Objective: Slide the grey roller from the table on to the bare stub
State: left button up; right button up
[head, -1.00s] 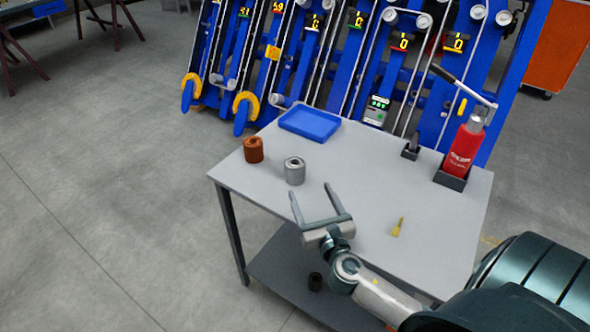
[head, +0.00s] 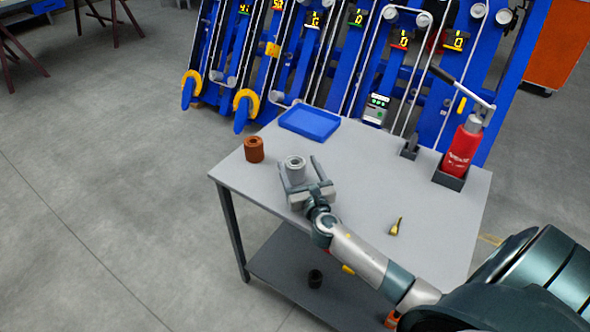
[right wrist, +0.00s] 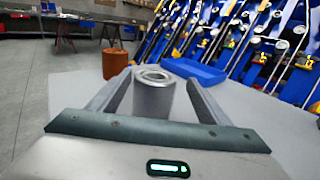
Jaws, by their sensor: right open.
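The grey roller (head: 295,167) stands upright on the table (head: 370,190), near its left side. It is a short cylinder with a hole in its top. My right gripper (head: 299,168) is open, with its two fingers on either side of the roller. In the right wrist view the roller (right wrist: 153,94) stands between the open fingers (right wrist: 155,90), with a gap visible at least on the right. The bare stub cannot be made out for certain among the rollers of the blue chassis (head: 340,75). My left gripper is not in view.
A rusty brown roller (head: 254,150) stands left of the grey one. A blue tray (head: 310,123) lies behind it. A red bottle-shaped tool (head: 462,150) stands in a dark holder at the back right. A small yellowish brush-like item (head: 397,227) lies right. The table's middle is clear.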

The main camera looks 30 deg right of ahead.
aim_at(294, 160)
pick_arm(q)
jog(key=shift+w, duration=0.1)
pick_arm(e)
jog(key=shift+w, duration=0.2)
jog(key=shift+w, duration=0.25)
jog(key=x, duration=0.4)
jog(key=shift+a+p, duration=0.25)
jog(key=shift+p, duration=0.1)
jog(key=shift+w+d, duration=0.1)
jog(key=shift+w, duration=0.25)
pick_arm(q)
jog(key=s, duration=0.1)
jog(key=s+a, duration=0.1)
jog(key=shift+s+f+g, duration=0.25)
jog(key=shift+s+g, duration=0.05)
pick_arm(e)
jog(key=c, duration=1.5)
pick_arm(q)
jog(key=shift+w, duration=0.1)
pick_arm(e)
jog(key=shift+r, duration=0.1)
jog(key=shift+c, duration=0.4)
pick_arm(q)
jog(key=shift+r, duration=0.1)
pick_arm(e)
jog(key=shift+r, duration=0.1)
